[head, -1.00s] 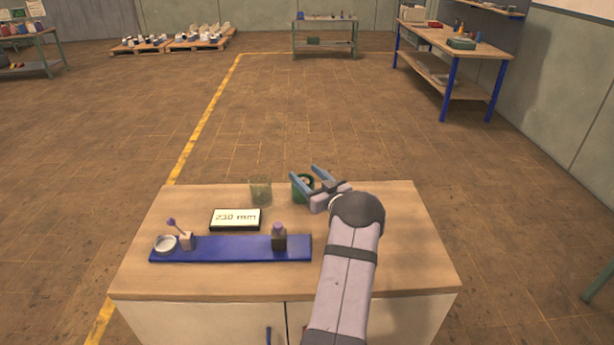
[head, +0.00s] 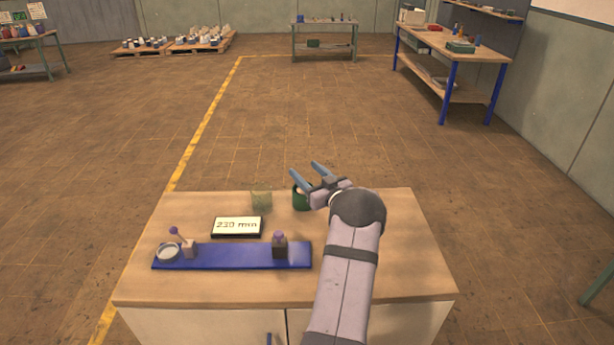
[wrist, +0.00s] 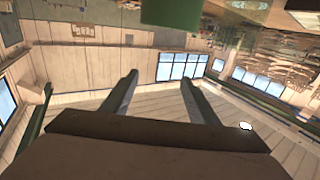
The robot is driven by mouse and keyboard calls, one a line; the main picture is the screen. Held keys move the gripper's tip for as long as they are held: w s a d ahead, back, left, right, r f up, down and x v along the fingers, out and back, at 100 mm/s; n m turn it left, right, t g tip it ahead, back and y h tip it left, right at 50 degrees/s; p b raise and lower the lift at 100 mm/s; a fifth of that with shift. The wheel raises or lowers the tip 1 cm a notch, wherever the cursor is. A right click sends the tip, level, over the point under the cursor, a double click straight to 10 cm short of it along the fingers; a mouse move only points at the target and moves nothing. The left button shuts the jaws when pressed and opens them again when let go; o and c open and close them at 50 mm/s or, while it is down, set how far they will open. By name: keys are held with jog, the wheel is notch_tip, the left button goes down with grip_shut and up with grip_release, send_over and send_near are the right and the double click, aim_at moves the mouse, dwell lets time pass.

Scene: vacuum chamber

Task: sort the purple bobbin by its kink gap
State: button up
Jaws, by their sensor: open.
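My gripper (head: 304,168) is open and empty, raised near the table's far edge, its two bluish fingers pointing away to the upper left. In the wrist view its fingers (wrist: 160,77) are apart with nothing between them. No piece is clearly a purple bobbin. A dark block with a purple top (head: 279,246) stands upright on the right of a blue strip (head: 230,258). A small beige block (head: 189,249) with a tilted, purple-tipped stick (head: 174,231) stands on its left. A display (head: 237,226) reads 230 mm. The kink gap cannot be made out.
A white round dish (head: 167,253) is at the strip's left end. A translucent green cup (head: 261,198) and a dark green cup (head: 301,197), partly behind my gripper, stand at the back. The wooden tabletop (head: 400,260) is clear at right.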

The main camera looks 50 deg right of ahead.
notch_tip(320, 180, up, 3)
jog(key=shift+f+p, duration=0.2)
jog(key=shift+p, duration=0.25)
jog(key=w+a+g, duration=0.4)
jog(key=w+a, duration=0.2)
jog(key=a, duration=0.4)
jog(key=s+a+f+g+y, duration=0.1)
jog(key=s+a+f+g, duration=0.1)
jog(key=s+a, duration=0.3)
jog(key=s+a+f+g, duration=0.3)
jog(key=s+a, duration=0.2)
jog(key=a, duration=0.8)
jog(key=s+a+f+n+g+y, duration=0.1)
jog(key=s+a+f+g, duration=0.1)
jog(key=s+a, duration=0.3)
jog(key=shift+a+f+g+y, duration=0.15)
jog(key=shift+a+g, duration=0.25)
jog(key=shift+a, duration=0.8)
jog(key=shift+a+f+g+y, duration=0.15)
jog(key=shift+a+g, duration=0.25)
jog(key=shift+a, duration=0.8)
jog(key=s+a+n+g+y, duration=0.1)
jog(key=s+a+g, duration=0.1)
jog(key=s+a, duration=0.3)
jog(key=s+a+f+n+g+y, duration=0.1)
jog(key=s+a, duration=0.5)
jog(key=s, duration=0.6)
jog(key=shift+a+f+g, duration=0.15)
jog(key=shift+f+g, duration=0.15)
jog(key=shift+g, duration=0.6)
